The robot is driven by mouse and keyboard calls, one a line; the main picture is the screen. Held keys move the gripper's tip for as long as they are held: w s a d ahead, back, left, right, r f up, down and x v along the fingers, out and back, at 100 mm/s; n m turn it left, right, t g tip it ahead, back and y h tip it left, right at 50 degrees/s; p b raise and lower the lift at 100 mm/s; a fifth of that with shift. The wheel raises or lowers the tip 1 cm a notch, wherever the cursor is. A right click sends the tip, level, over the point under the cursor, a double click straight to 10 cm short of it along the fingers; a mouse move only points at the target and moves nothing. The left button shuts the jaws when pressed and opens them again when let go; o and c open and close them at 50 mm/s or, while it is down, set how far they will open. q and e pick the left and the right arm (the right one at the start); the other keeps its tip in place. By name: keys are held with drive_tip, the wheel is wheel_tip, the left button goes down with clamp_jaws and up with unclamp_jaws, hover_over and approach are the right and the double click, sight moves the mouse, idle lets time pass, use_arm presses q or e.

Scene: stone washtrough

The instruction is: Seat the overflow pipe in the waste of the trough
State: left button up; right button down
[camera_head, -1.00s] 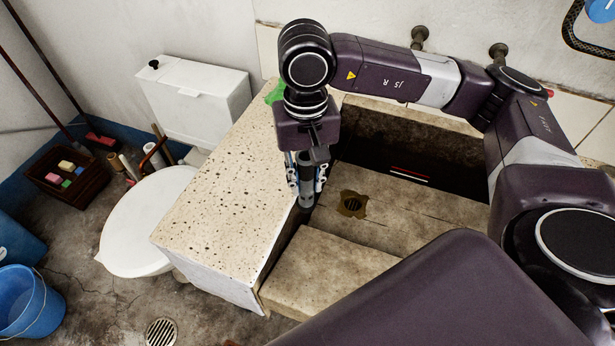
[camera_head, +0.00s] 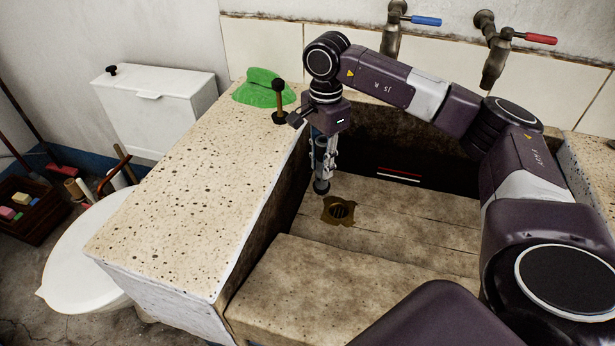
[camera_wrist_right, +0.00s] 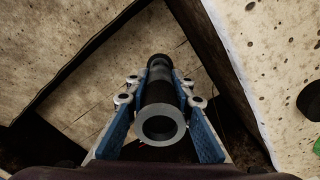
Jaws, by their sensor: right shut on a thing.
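The overflow pipe (camera_head: 321,186) is a short dark grey tube. My right gripper (camera_head: 323,162) is shut on it and holds it upright inside the trough (camera_head: 300,285). The pipe's lower end shows just above and left of the brass-coloured waste (camera_head: 338,211) in the head view, apart from it. I cannot make out the waste there. My left gripper is out of view.
A speckled stone ledge (camera_head: 190,185) walls the trough's left side, with a green cloth-like thing (camera_head: 262,88) and a dark-knobbed upright stick (camera_head: 279,98) on it. A blue-handled tap (camera_head: 393,35) and a red-handled tap (camera_head: 494,60) are above. A toilet (camera_head: 95,250) stands left.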

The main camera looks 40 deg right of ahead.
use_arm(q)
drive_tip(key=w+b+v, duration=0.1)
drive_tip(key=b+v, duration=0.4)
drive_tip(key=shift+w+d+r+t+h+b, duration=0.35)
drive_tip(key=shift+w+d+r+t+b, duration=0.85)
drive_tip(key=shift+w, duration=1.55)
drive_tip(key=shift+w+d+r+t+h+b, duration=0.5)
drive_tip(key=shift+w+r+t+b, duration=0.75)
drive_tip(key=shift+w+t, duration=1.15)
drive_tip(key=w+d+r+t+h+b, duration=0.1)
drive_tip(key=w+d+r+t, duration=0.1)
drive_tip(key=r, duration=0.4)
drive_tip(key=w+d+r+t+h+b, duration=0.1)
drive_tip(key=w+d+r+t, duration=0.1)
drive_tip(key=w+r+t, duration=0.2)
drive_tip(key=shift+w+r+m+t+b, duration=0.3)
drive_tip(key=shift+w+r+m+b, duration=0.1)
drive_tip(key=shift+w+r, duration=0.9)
use_arm(e)
drive_tip(key=w+d+f+m, duration=0.1)
drive_tip(key=d+f+m, duration=0.4)
drive_tip(key=f, duration=1)
drive_tip(key=shift+w+d+f, duration=0.2)
drive_tip(key=shift+d, duration=1.3)
